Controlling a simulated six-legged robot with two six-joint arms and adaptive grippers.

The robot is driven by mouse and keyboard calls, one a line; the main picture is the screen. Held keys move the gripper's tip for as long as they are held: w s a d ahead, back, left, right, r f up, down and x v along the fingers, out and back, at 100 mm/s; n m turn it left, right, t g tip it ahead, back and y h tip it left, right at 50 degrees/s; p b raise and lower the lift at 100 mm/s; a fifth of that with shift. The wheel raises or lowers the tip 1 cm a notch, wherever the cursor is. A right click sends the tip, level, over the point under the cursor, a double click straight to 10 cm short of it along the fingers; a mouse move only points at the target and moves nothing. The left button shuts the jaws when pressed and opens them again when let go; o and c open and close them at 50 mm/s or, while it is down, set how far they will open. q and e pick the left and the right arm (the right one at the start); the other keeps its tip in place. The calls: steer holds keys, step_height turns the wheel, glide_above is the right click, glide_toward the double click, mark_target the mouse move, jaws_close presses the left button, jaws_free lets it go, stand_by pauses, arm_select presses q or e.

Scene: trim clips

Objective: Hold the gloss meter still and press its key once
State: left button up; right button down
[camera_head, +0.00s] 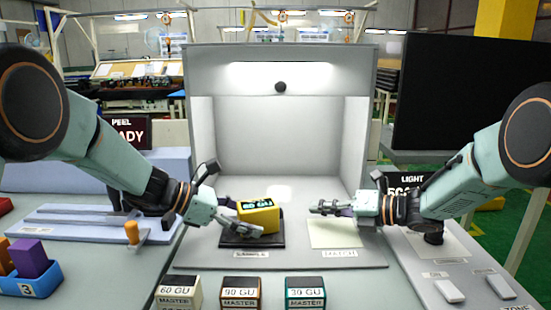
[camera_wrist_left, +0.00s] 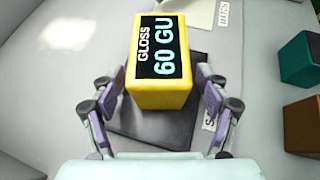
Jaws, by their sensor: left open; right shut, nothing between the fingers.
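The yellow gloss meter (camera_head: 259,217) stands on a dark sample plate (camera_head: 238,241) inside the light booth. Its dark display reads "GLOSS 60 GU" in the left wrist view (camera_wrist_left: 163,50). My left gripper (camera_head: 238,217) is open, with its fingers on either side of the meter; in the left wrist view (camera_wrist_left: 160,100) small gaps show between the pads and the meter. My right gripper (camera_head: 318,208) is shut and empty, to the right of the meter and above the pale "MATCH" plate (camera_head: 338,236). I cannot make out the key in either view.
Master blocks for 60 GU (camera_head: 178,291), 90 GU (camera_head: 240,292) and 30 GU (camera_head: 305,292) stand along the front. A blue tray (camera_head: 30,287) with colored blocks is at the left. The light booth (camera_head: 280,130) encloses the back and sides.

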arm_select(q)
steer(key=v, duration=1.2)
steer(key=shift+f, duration=0.1)
steer(key=x, duration=1.2)
steer(key=shift+r, duration=0.2)
